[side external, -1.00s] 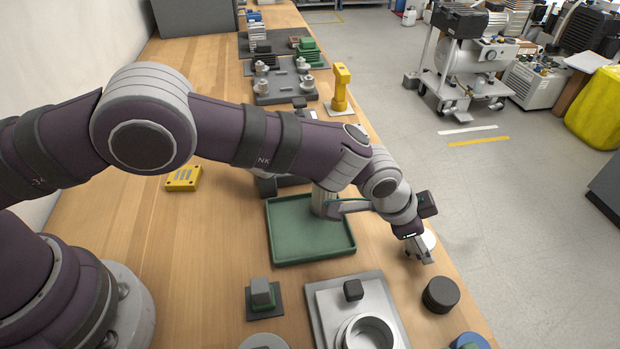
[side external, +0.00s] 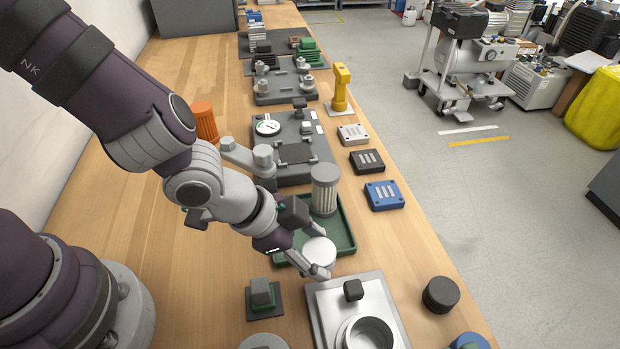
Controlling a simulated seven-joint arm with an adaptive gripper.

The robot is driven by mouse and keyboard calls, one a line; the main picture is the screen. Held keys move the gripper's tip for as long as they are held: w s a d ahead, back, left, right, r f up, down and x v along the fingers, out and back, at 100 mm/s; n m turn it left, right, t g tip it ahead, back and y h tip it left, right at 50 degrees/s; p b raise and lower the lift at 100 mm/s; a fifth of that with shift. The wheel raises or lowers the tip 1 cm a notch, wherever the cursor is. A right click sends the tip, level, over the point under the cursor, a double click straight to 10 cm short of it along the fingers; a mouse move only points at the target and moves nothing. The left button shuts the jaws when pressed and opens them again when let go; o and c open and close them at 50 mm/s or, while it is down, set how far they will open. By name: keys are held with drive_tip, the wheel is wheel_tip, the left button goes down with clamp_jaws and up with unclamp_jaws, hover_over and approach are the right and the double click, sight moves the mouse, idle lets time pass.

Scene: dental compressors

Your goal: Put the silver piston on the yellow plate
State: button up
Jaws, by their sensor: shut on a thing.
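The silver piston (side external: 319,251), a pale round short cylinder, is between the fingers of my gripper (side external: 317,253). My gripper is shut on it and holds it over the front right part of the green tray (side external: 347,229); its exact height is hard to tell. The yellow plate is not visible now; my arm covers the spot on the left of the bench where it lay in the earlier view.
White (side external: 353,134), black (side external: 367,161) and blue (side external: 384,195) slotted plates lie along the right edge. A silver block (side external: 330,311) is in front. An orange cylinder (side external: 204,121) stands behind my arm.

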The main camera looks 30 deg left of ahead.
sight(310, 251)
drive_tip(key=shift+s+a+r, duration=0.1)
drive_tip(key=shift+s+r, duration=0.05)
drive_tip(key=shift+r, duration=0.15)
wheel_tip(310, 251, up, 10)
drive_tip(key=w+a+n+t+y, duration=0.1)
drive_tip(key=w+a+n+y, duration=0.15)
drive_tip(key=a+n, duration=0.4)
drive_tip(key=w+a+n+y, duration=0.2)
drive_tip(key=w+a+n, duration=0.15)
drive_tip(key=a, duration=0.65)
drive_tip(key=s+a+n+g+y, duration=0.2)
drive_tip(key=s+a+n+y, duration=0.15)
drive_tip(key=a+n, duration=0.7)
drive_tip(key=a+f, duration=0.1)
drive_tip(key=f, duration=0.3)
drive_tip(key=a+f+m, duration=0.1)
drive_tip(key=f, duration=0.4)
drive_tip(key=a+f+m, duration=0.1)
drive_tip(key=f, duration=0.3)
drive_tip(key=shift+w+a+f+y, duration=0.25)
drive_tip(key=shift+w+f+y, duration=0.05)
drive_tip(key=shift+y, duration=0.1)
drive_tip(key=o, duration=1.2)
drive_tip(key=shift+f, duration=0.1)
